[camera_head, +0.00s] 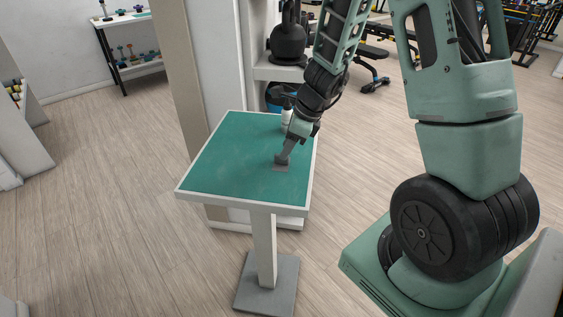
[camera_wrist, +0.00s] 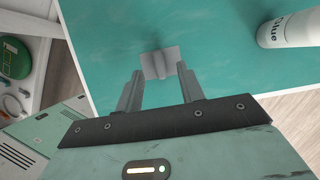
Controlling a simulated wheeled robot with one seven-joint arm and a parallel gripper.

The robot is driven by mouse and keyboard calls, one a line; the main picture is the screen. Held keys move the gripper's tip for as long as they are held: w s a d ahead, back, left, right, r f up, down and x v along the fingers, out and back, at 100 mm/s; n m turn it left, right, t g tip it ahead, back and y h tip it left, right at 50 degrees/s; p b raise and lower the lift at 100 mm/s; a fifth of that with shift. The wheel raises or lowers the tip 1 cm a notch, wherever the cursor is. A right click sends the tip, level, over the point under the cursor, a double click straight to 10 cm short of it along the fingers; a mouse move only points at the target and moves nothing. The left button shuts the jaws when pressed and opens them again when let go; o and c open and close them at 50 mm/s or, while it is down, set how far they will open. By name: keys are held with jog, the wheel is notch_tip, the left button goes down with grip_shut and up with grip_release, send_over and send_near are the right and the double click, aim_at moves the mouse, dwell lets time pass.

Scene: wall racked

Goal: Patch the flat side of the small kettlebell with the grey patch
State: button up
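The grey patch (camera_head: 281,167) lies on the green top of the small table (camera_head: 235,155). In the wrist view the patch (camera_wrist: 154,66) is a small grey piece with a raised line near its middle. My gripper (camera_head: 283,159) points down at it. In the wrist view my gripper's two fingers (camera_wrist: 160,72) are spread, with their tips close to the patch's left and right edges. I cannot tell whether they touch it. A black kettlebell (camera_head: 288,42) stands on a white shelf behind the table. I cannot tell whether it is the small one.
A white glue bottle (camera_head: 287,116) stands on the table's far right part; it also shows in the wrist view (camera_wrist: 290,30). A blue bin-like thing (camera_head: 275,96) sits under the shelf. A rack (camera_head: 128,45) with small weights stands back left. The table's left half is clear.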

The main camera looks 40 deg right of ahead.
aim_at(280, 165)
jog(key=shift+b+x, duration=0.3)
jog(key=shift+x, duration=1.3)
grip_shut()
